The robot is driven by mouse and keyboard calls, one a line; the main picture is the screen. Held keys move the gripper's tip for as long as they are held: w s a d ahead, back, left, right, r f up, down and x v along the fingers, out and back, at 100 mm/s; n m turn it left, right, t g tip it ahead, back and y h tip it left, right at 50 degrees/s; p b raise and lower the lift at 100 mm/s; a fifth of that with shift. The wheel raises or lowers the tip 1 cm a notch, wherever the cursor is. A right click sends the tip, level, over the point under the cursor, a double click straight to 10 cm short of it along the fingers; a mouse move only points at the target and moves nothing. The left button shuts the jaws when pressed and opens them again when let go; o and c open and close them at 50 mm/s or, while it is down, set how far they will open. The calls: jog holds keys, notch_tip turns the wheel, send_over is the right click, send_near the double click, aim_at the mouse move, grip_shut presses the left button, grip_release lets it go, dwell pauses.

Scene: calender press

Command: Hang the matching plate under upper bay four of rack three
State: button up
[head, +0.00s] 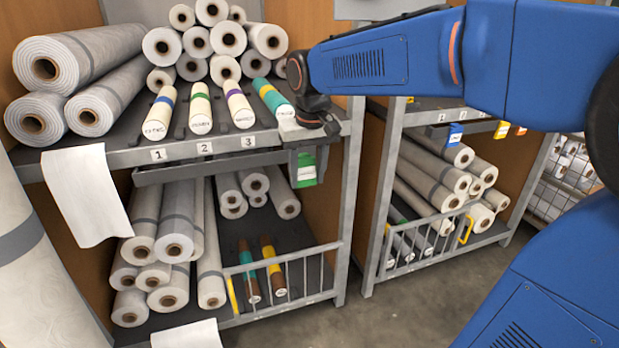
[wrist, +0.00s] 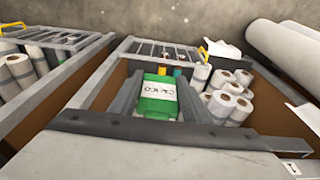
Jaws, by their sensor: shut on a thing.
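A green plate (head: 306,167) with a white label is at the front edge of the near rack's upper shelf (head: 225,146), right of the number tags 1, 2 and 3. The fourth tag is hidden by my arm. My gripper (wrist: 158,100) is shut on the green plate, which shows lettering upside down in the wrist view (wrist: 158,88). I cannot tell whether the plate touches the shelf edge. Behind it, the fourth roll (head: 271,97) on that shelf has teal and yellow bands; its lettering is too small to read.
Three other banded rolls (head: 200,108) lie in the bays to the left. A white sheet (head: 86,195) hangs at the left. Floor between racks is clear.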

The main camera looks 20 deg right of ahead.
jog(key=w+f, duration=0.1)
jog(key=w, duration=0.8)
jog(key=shift+w+f, duration=0.25)
jog(key=shift+f, duration=0.1)
dwell(0.9)
jog(key=o, duration=1.1)
notch_tip(320, 180, up, 17)
jog(key=s, duration=0.3)
jog(key=s+d+f+t, duration=0.1)
jog(key=s+d+f, duration=0.1)
jog(key=s+f, duration=0.6)
jog(key=s+d+f+t, duration=0.1)
jog(key=s+d+f, duration=0.1)
jog(key=s+f, duration=0.6)
jog(key=s+d+f, duration=0.3)
jog(key=s+f, duration=0.6)
jog(key=s, duration=0.5)
jog(key=shift+s+t, duration=0.15)
jog(key=shift+t, duration=0.25)
